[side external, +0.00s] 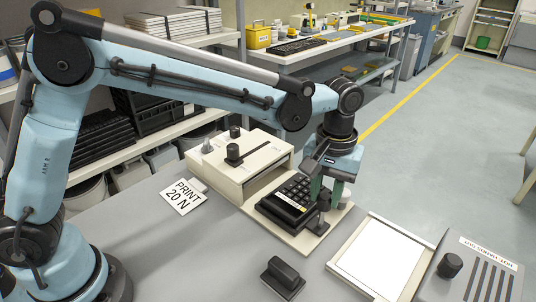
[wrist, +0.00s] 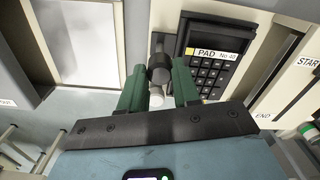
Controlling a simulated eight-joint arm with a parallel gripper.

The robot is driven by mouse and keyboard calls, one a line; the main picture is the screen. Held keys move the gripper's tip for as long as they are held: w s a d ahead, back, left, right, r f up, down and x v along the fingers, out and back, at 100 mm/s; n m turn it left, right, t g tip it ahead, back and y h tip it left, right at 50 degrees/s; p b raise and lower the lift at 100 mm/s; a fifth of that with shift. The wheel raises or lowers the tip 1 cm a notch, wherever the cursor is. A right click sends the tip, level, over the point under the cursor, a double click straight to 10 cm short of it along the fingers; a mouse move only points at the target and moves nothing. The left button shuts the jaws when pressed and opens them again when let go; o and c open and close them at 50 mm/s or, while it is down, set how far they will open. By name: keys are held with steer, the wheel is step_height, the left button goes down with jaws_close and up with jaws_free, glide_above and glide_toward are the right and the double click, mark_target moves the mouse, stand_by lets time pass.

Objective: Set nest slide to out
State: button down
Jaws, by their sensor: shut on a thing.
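My gripper (side external: 324,196) points down at the right front corner of the cream machine. In the wrist view my gripper's two green fingers (wrist: 158,92) are shut on a dark round knob (wrist: 160,62) with a pale end, which I take to be the nest slide handle. The knob (side external: 323,204) stands on a small dark foot at the edge of the cream base plate (side external: 304,243). Beside it, a black keypad (side external: 287,204) lies on the plate; its label in the wrist view reads "PAD No 48" (wrist: 218,54). The fingers partly hide the knob.
The cream housing (side external: 238,165) with dark knobs stands left of the keypad. A "PRINT 20 N" card (side external: 183,196) lies on the bench. A dark block (side external: 283,275), a white framed panel (side external: 380,258) and a slotted grey box (side external: 470,275) stand in front and right.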

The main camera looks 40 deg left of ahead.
steer(key=shift+d, duration=0.35)
steer(key=c, duration=1.1)
jaws_free()
steer(key=o, duration=0.3)
steer(key=shift+a, duration=0.1)
steer(key=shift+r, duration=0.1)
step_height(320, 180, up, 12)
steer(key=shift+a, duration=0.1)
